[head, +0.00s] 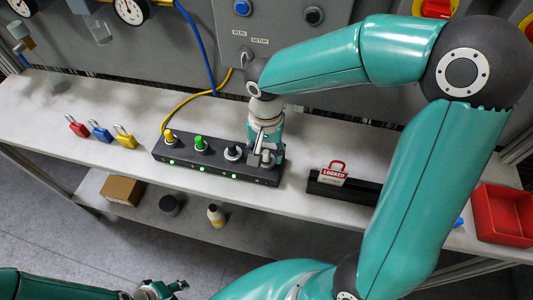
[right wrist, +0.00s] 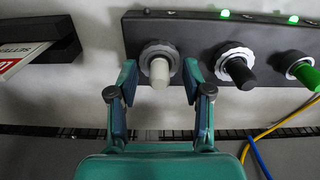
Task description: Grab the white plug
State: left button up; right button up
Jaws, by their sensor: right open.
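The white plug (right wrist: 160,72) sits in a round socket at the end of the dark socket block (head: 215,166). In the head view the white plug (head: 266,157) is partly hidden by my right gripper. My right gripper (right wrist: 159,80) is open, with one finger on each side of the plug. A gap shows between each finger and the plug. My left gripper (head: 172,289) is at the bottom edge of the head view, far from the block; its jaw opening is unclear.
A black plug (head: 232,151), a green plug (head: 200,143) and a yellow plug (head: 169,135) stand in the same block. Red, blue and yellow padlocks (head: 101,132) lie left.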

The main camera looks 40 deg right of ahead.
grip_shut()
dwell(0.4)
